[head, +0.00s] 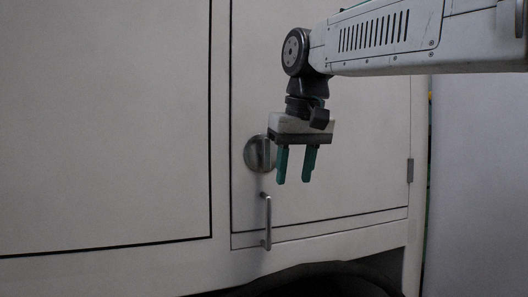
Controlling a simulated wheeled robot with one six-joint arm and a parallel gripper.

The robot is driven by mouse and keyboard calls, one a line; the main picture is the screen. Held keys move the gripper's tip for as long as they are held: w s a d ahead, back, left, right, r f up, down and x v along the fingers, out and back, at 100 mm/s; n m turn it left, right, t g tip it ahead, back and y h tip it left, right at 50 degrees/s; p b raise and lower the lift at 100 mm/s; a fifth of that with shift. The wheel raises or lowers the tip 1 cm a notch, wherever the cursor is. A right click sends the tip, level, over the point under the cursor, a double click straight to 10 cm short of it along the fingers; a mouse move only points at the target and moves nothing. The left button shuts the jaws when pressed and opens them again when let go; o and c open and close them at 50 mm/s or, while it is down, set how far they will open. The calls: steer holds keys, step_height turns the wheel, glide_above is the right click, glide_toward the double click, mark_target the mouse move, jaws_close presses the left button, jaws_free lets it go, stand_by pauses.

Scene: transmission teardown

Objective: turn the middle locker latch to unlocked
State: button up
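A round metal latch (256,154) with a raised turning grip sits on the left side of a pale locker door (350,170). The latch is partly covered by my gripper, so its exact setting is hard to tell. My gripper (295,181) hangs fingers-down just right of the latch and in front of the door. Its two green fingers are apart with nothing between them. The left finger overlaps the latch's right edge in the picture; I cannot tell whether it touches.
A vertical bar handle (267,222) stands out from the door below the latch. A hinge (410,170) is at the door's right edge. A larger pale panel (105,130) lies to the left. A dark arched opening (310,281) is below.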

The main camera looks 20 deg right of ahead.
steer(key=t, duration=0.1)
glide_toward(268, 142)
steer(key=x, duration=0.4)
steer(key=shift+w+f, duration=0.15)
steer(key=shift+f, duration=0.2)
steer(key=x, duration=0.7)
steer(key=shift+w+f, duration=0.15)
steer(key=shift+f, duration=0.05)
jaws_close()
